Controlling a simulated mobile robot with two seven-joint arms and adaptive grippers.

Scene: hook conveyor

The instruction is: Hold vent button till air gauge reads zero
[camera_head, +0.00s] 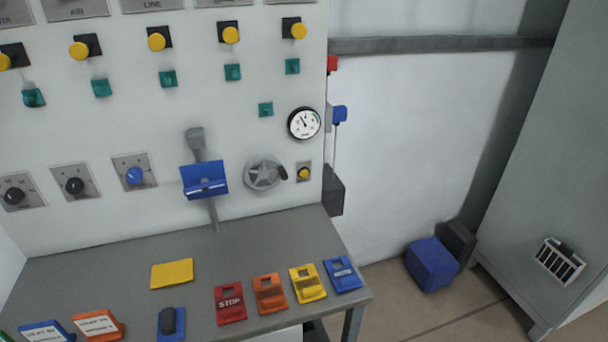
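A round white air gauge (304,123) with a black rim is on the right side of the light panel. Its needle seems to point up and slightly left, with a green mark at the right of the dial; the numbers are too small to read. Below it, a small yellow button (304,173) sits on a grey square plate, just right of a grey handwheel (263,174). No label on it can be read, so I cannot confirm that it is the vent button. Nothing touches it. Neither of my grippers is in view.
A grey desk (110,262) juts out below the panel, holding coloured tags, including a red STOP tag (230,303). A blue lever block (204,180) sticks out left of the handwheel. Larger yellow buttons (231,35) line the top.

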